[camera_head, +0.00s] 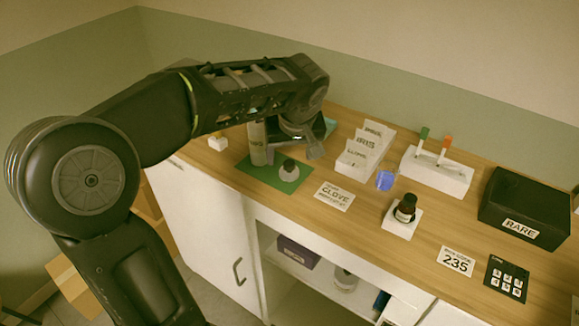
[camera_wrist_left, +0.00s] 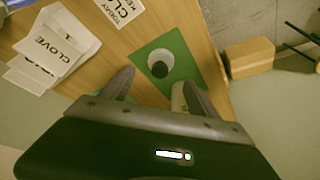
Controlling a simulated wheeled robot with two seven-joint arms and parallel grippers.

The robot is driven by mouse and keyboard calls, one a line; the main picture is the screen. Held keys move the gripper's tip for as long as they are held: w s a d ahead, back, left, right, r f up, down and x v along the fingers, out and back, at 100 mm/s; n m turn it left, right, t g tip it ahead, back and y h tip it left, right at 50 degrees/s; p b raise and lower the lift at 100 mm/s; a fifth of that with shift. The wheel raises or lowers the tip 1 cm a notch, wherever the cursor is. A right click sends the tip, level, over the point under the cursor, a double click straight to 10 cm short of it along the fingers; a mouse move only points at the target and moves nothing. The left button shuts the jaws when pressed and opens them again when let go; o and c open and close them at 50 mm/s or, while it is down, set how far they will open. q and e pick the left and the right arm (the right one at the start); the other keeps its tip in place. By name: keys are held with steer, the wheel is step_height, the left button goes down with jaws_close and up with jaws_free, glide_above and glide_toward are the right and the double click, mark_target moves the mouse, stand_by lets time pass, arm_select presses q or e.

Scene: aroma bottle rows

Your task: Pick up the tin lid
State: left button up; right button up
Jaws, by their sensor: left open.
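The tin lid (camera_head: 287,174), a pale round piece with a dark knob, lies on the green mat (camera_head: 262,179). It also shows in the left wrist view (camera_wrist_left: 158,57), ahead of the fingers. A tall pale tin (camera_head: 258,145) stands on the mat behind it; in the wrist view the tin (camera_wrist_left: 178,97) is partly hidden by the right-hand finger. My left gripper (camera_head: 310,150) hangs behind and to the right of the lid, apart from it. In the wrist view the left gripper (camera_wrist_left: 157,90) is open, with nothing between its fingers. My right gripper is out of view.
A CLOVE card (camera_head: 334,197) lies right of the mat. A white card holder (camera_head: 363,153), a blue translucent piece (camera_head: 384,181), a dark bottle on a white block (camera_head: 402,222), a marker stand (camera_head: 437,174) and a black RARE box (camera_head: 524,205) stand further right.

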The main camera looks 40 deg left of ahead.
mark_target(289, 163)
arm_select(q)
steer(key=shift+f, duration=0.15)
steer(key=p+x, duration=0.1)
steer(key=x, duration=0.4)
steer(key=shift+w+f, duration=0.1)
steer(key=shift+c, duration=0.3)
stand_by(0.4)
steer(key=c, duration=1.3)
